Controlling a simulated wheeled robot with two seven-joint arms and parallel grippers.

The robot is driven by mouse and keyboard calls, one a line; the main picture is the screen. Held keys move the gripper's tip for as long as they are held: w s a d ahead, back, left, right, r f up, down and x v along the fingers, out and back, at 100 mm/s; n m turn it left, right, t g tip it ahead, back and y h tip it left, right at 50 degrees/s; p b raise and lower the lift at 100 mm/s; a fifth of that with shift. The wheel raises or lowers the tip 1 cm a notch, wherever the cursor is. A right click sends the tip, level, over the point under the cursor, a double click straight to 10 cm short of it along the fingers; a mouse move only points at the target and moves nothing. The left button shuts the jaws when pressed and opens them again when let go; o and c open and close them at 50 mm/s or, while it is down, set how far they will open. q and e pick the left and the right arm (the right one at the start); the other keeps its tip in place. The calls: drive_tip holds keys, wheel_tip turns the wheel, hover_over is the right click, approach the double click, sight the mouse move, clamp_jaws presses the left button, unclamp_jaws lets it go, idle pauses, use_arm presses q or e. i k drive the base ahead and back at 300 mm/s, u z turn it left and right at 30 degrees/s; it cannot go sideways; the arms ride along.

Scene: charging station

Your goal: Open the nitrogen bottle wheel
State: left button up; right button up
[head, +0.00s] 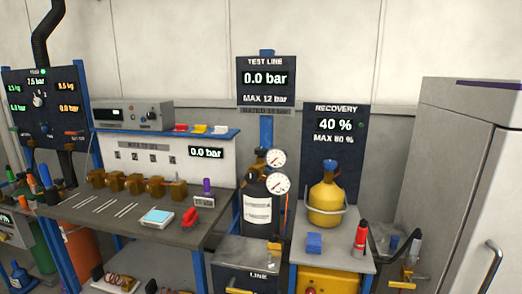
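A dark bottle with a white label (257,210) stands under the test line display. I take it to be the nitrogen bottle, though its label is too small to read. Two round white gauges, an upper one (276,158) and a lower one (279,184), sit at its top right. Small dark and blue fittings (260,153) are at its top; I cannot make out the wheel clearly or tell how far it is turned. The test line display (266,78) above reads 0.0 bar, max 12 bar. Neither of my grippers is in view.
A yellow bottle (326,203) stands to the right under a recovery display (339,124) reading 40 %. A blue block (314,242) and a red canister (360,238) are in front of it. A workbench (110,228) with brass fittings is left; a grey cabinet (440,160) is right.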

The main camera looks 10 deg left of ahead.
sight(261, 151)
drive_tip(key=u, duration=2.1)
drive_tip(key=i, duration=2.2)
drive_tip(key=z, duration=3.95)
